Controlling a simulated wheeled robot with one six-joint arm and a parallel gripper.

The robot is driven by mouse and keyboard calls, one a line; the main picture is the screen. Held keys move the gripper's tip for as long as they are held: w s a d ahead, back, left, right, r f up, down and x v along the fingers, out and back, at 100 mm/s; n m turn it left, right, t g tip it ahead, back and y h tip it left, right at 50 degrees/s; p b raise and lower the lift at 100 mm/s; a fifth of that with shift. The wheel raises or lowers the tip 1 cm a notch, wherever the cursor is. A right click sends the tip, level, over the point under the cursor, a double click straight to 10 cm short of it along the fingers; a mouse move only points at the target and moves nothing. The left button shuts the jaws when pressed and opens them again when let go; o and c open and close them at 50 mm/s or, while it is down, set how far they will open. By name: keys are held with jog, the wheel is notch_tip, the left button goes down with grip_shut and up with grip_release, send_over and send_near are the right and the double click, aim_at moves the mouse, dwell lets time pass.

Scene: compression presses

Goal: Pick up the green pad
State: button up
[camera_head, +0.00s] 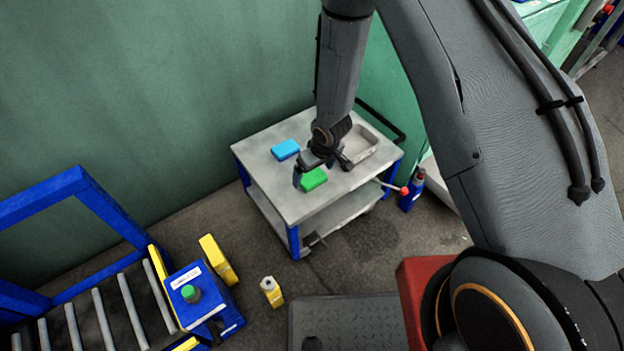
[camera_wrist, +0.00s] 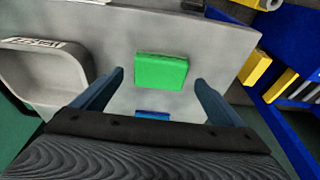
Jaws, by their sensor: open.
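The green pad (camera_head: 314,179) lies flat on the grey top of a small cart (camera_head: 285,197). In the wrist view the green pad (camera_wrist: 161,71) shows ahead of my gripper (camera_wrist: 158,82), roughly centred between the two spread fingers and apart from them. In the head view my gripper (camera_head: 318,170) is just above the cart top beside the green pad, partly overlapped by my wrist. My gripper is open and empty. A blue pad (camera_head: 286,149) lies on the cart behind and left of the green one, and its edge shows in the wrist view (camera_wrist: 152,114).
A grey tray (camera_head: 361,147) stands on the cart's right part. A roller conveyor (camera_head: 105,306) and yellow items are at the lower left. A green wall is behind.

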aim_at(313, 178)
jog(key=shift+x, duration=0.95)
jog(key=c, duration=1.2)
notch_tip(313, 178, up, 10)
jog(key=p, duration=0.3)
jog(key=o, duration=0.4)
jog(key=shift+c, duration=1.1)
jog(key=shift+d, duration=0.1)
jog(key=shift+c, duration=0.2)
